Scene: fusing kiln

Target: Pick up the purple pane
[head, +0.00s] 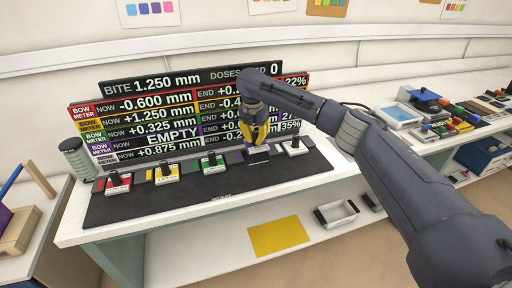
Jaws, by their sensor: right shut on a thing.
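My right gripper (255,135), with yellow fingers, points down over the fourth station from the left on the dark mat. It is shut on the purple pane (250,150), of which only a small purple part shows at the fingertips. The fingers hide much of it, and I cannot tell how far it is above the station. The purple row of the display board (150,110) reads EMPTY. My left gripper is not in view.
Red (118,183), yellow (166,174), green (211,164) and white (295,147) stations with black knobs stand along the dark mat (140,207). A spool (76,157) stands at the left. A blue-filled tray (400,115) lies at the right. The mat's front strip is clear.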

